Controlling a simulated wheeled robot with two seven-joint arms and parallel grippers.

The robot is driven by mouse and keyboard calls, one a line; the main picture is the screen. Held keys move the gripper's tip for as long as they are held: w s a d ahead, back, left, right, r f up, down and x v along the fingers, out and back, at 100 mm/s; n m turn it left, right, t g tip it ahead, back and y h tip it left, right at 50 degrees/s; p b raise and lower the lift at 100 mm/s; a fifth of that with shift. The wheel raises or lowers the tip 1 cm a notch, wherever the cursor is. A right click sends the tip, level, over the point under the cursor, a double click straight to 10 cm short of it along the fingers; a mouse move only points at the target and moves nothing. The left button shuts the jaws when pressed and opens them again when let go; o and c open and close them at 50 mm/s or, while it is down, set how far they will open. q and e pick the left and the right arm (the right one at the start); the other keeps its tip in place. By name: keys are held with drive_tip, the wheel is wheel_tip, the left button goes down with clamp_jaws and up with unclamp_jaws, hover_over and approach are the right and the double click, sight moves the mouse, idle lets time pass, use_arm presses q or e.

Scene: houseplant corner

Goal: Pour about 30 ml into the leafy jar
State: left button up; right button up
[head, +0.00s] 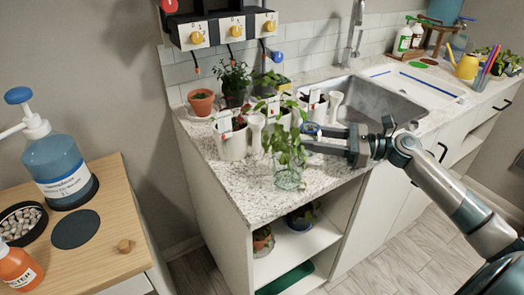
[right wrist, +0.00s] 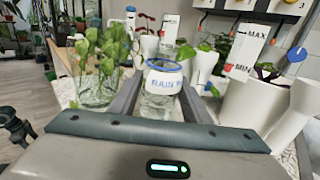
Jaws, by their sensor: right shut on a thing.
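The leafy jar (head: 289,178) is clear glass with green leafy stems, standing near the counter's front edge. It also shows at the left of the right wrist view (right wrist: 97,90). My right gripper (head: 312,142) comes in from the right, just behind and right of the leafy jar. It is shut on a small clear bottle (right wrist: 162,88) with a blue rim and a label that seems to read RAIN. The bottle looks upright and apart from the jar; in the head view leaves and fingers mostly hide it. Its liquid level is unclear. My left gripper is not in view.
White pots (head: 232,143) with plants and MIN/MAX cards crowd the counter (head: 222,178) behind the jar. White funnel-like vessels (head: 257,130) stand among them. A terracotta pot (head: 201,102) is at the back left. The sink (head: 375,103) lies to the right. Numbered dispensers (head: 235,28) hang above.

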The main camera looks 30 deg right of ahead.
drive_tip(key=shift+w+a, duration=0.3)
drive_tip(key=shift+a, duration=0.05)
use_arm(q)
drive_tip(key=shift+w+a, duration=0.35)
use_arm(e)
drive_tip(key=shift+s, duration=0.1)
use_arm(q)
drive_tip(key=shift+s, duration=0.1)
use_arm(e)
drive_tip(key=shift+r, duration=0.1)
